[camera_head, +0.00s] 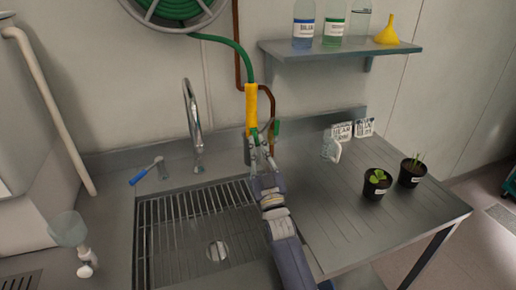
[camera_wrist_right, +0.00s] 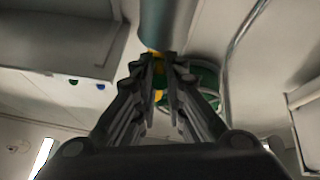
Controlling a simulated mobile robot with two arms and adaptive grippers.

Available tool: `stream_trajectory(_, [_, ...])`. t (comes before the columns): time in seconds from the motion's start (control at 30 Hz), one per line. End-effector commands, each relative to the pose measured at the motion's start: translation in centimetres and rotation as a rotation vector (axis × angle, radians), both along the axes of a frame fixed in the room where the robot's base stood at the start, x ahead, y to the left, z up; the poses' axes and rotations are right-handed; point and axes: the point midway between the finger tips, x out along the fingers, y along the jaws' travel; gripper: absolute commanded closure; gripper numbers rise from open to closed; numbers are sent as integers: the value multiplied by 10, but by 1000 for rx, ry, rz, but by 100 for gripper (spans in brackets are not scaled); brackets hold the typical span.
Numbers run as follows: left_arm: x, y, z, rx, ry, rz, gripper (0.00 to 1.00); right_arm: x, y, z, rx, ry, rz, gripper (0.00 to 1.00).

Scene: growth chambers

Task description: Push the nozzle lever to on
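The hose nozzle with its yellow grip (camera_head: 251,105) hangs upright on the back wall, at the end of the green hose (camera_head: 236,47). A small green part (camera_head: 277,128), possibly the lever, shows just right of the nozzle's lower end. My right gripper (camera_head: 262,138) reaches up to the lower end of the nozzle, just below and left of that green part. Its fingertips (camera_wrist_right: 160,58) are close together in the right wrist view, with yellow and green showing between and behind them. Contact cannot be told. My left gripper is out of view.
A sink with a grate (camera_head: 180,235) and a chrome faucet (camera_head: 192,115) lie to the left. A shelf (camera_head: 340,50) holds bottles and a yellow funnel (camera_head: 387,32).

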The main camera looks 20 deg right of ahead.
Motion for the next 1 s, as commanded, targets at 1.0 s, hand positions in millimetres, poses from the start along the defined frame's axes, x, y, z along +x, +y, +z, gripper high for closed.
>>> stream_trajectory(1.0, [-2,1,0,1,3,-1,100,-62,2,-37,0,1,0,67])
